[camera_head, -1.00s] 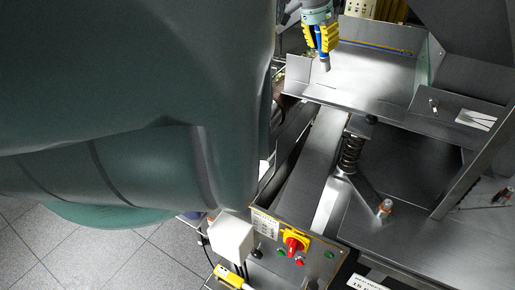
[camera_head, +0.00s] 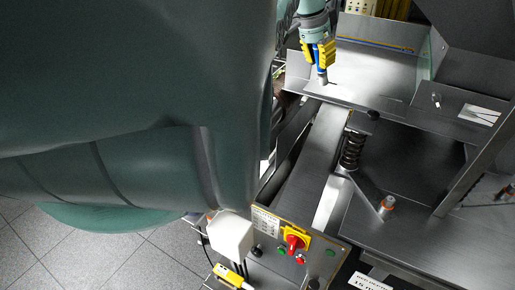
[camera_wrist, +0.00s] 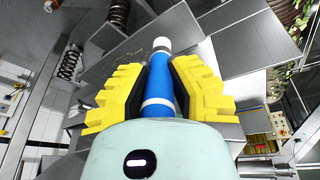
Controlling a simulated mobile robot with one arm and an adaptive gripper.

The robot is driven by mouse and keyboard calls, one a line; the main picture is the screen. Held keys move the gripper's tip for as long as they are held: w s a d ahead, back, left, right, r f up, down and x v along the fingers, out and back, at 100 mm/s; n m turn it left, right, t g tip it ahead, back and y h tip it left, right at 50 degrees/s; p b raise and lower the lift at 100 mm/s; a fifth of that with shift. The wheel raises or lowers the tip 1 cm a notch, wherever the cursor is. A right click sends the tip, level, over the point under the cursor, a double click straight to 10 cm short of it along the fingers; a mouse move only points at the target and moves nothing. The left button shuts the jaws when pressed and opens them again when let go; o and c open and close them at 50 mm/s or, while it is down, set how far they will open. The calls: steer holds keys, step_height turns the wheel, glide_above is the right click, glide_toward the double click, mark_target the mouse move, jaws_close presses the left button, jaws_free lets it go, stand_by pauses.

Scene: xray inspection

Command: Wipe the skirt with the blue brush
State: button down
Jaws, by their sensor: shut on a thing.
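My gripper (camera_head: 319,55) has yellow ridged fingers and is shut on the blue brush (camera_head: 321,72). In the wrist view the blue brush (camera_wrist: 160,78) lies between both yellow fingers of my gripper (camera_wrist: 160,88). It has white bands, and its grey-white tip points away from my palm. In the head view the brush points down above a bright sloped metal panel (camera_head: 365,82), which may be the skirt. I cannot tell whether the tip touches the panel.
A spring (camera_head: 352,150) stands beside the metal machine frame. A control box with a red rotary switch (camera_head: 294,242) is at the bottom middle. A white box (camera_head: 231,238) is to its left. My own arm covers the left half of the head view.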

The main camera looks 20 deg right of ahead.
steer(key=shift+f+b, duration=0.7)
steer(key=shift+f, duration=0.1)
stand_by(0.4)
